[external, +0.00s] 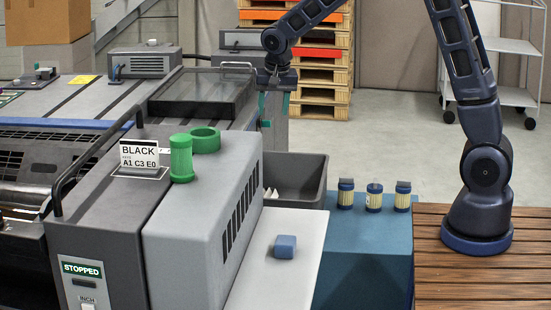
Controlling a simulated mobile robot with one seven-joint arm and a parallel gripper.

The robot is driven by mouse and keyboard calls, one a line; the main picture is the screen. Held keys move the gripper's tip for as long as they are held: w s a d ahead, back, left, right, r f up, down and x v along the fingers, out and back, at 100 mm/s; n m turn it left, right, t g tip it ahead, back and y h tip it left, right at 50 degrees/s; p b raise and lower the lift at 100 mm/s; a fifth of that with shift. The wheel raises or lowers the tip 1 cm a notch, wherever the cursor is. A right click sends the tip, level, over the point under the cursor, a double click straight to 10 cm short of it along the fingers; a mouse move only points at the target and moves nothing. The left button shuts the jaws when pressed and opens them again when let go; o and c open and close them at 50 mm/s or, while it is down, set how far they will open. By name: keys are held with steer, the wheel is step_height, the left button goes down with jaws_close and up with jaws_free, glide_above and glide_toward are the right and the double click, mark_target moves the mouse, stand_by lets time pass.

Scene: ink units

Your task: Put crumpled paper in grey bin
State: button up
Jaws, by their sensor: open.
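The grey bin (312,182) stands behind the white ledge, to the right of the grey machine, with its open top facing up. A small whitish thing (269,194) shows low at the bin's left side, partly hidden by the machine. It may be crumpled paper, but it is too small to tell. My gripper (273,108) points down with its two green fingers apart and nothing visible between them. In the picture it is above and a little left of the bin, over the machine's far right end.
A blue block (285,246) lies on the white ledge (273,285). Several capped jars (374,197) stand on the blue cabinet (358,262). A green cylinder (181,160) and green ring (205,140) sit on the machine (205,205). Pallets (322,80) and a trolley (512,95) stand behind.

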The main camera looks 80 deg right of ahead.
steer(key=s+a+r+n+t+y, duration=0.1)
steer(key=s+a+r+n, duration=0.4)
steer(key=s+a+r, duration=0.45)
steer(key=s+a+r+n+t+y, duration=0.15)
steer(key=s+a+r+n, duration=0.4)
steer(key=s+a, duration=0.7)
steer(key=s+a+n, duration=0.4)
steer(key=s, duration=0.6)
steer(key=shift+s+a+t, duration=0.3)
steer(key=shift+t, duration=0.05)
